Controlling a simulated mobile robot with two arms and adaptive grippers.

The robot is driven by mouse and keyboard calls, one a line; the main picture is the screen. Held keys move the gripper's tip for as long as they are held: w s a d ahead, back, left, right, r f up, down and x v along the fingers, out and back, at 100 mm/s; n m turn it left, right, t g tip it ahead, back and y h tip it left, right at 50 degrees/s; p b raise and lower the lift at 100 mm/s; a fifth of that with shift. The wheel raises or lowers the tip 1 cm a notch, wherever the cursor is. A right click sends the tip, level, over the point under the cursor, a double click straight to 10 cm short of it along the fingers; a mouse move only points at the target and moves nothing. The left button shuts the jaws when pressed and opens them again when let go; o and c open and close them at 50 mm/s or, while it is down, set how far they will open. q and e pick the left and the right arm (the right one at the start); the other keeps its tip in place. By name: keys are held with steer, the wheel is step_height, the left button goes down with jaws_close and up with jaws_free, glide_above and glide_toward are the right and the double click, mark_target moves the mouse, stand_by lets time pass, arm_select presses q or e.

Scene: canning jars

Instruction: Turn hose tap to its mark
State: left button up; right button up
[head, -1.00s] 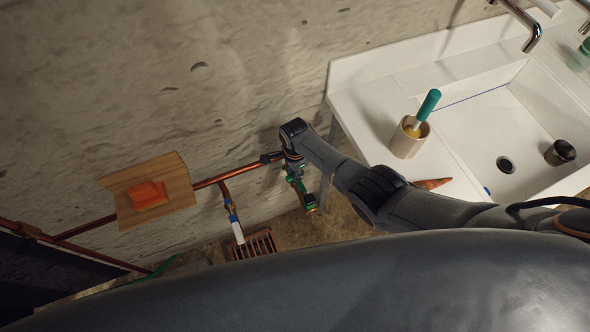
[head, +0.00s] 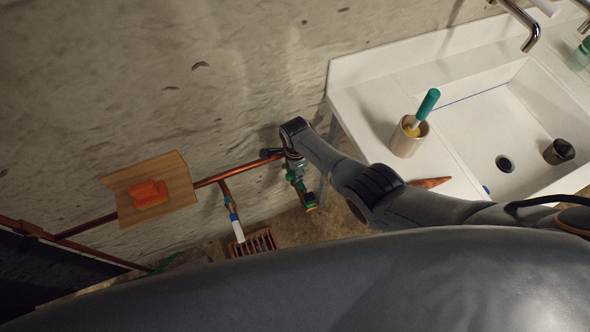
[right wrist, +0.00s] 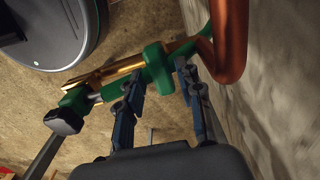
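The hose tap (right wrist: 125,72) is a brass body with green parts, fixed to a copper pipe, in the right wrist view. A green block-shaped part (right wrist: 158,68) lies between the fingertips of my right gripper (right wrist: 160,76). One finger is on each side, close to it; I cannot tell whether both touch. I cannot make out a mark. In the head view the green of the tap (head: 298,178) shows below the end of my right arm, and the fingers are hard to separate from it. My left gripper is in neither view.
A copper pipe (head: 240,170) runs along the rough wall. A wooden board (head: 178,180) with an orange block (head: 150,193) is left of the tap. A rusty grate (head: 262,241) lies below. The white sink (head: 355,110) is on the right, with a brush cup (head: 405,143).

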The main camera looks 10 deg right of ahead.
stand_by(0.3)
steer(key=shift+a+r, duration=0.1)
steer(key=shift+r, duration=0.05)
steer(key=shift+w+r, duration=0.1)
steer(key=shift+r, duration=0.5)
step_height(320, 180, up, 10)
steer(key=shift+r, duration=0.25)
